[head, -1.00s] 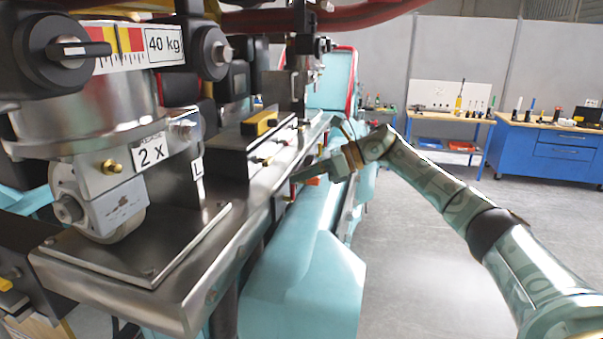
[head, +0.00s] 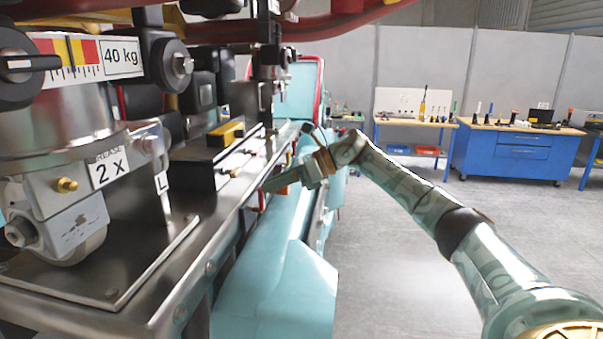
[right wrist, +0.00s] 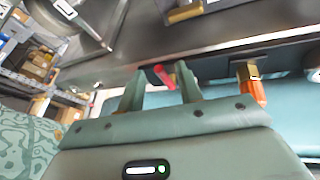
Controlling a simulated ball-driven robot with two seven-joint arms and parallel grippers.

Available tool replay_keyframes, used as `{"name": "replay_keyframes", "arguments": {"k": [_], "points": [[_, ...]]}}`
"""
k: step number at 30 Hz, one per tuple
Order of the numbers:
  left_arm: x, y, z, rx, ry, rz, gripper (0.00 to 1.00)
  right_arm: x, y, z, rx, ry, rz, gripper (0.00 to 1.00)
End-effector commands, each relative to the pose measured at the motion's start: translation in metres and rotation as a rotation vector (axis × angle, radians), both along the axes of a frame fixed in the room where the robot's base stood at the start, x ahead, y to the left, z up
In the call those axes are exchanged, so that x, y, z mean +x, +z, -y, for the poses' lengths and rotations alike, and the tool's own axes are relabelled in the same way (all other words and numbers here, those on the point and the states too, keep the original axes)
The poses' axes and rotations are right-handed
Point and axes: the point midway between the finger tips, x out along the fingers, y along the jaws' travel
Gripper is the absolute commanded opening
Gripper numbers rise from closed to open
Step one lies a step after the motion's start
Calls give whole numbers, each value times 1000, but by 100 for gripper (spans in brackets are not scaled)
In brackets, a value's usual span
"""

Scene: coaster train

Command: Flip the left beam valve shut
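In the right wrist view, a red lever (right wrist: 163,76) sticks out below the metal beam edge and shows between the two fingers of my right gripper (right wrist: 161,88). The fingers are apart; I cannot tell whether either touches the lever. An orange lever with a brass fitting (right wrist: 252,86) hangs right of the fingers, outside them. I cannot tell from labels which lever is the left beam valve. In the head view my right gripper (head: 282,181) is beside the steel beam (head: 215,222), just below its outer edge. My left gripper is not in view.
A label L (head: 162,183) is on the beam assembly. A teal cover (head: 285,270) runs below the beam. Blue workbenches (head: 515,152) stand far right, with open grey floor before them.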

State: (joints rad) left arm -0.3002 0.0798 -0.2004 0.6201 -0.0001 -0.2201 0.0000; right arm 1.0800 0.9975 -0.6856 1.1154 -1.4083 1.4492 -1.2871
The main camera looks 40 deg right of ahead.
Motion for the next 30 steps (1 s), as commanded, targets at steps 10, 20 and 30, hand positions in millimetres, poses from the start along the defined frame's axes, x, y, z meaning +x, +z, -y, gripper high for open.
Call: {"name": "replay_keyframes", "arguments": {"k": [10, 20, 30], "points": [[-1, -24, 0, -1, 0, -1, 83, -46, 31, 72, 0, -6, 2, 36], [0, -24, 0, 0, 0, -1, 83, -74, 54, 114, 1, -2, -1, 36], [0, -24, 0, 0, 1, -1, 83, -77, 55, 118, 0, -1, -2, 36]]}}
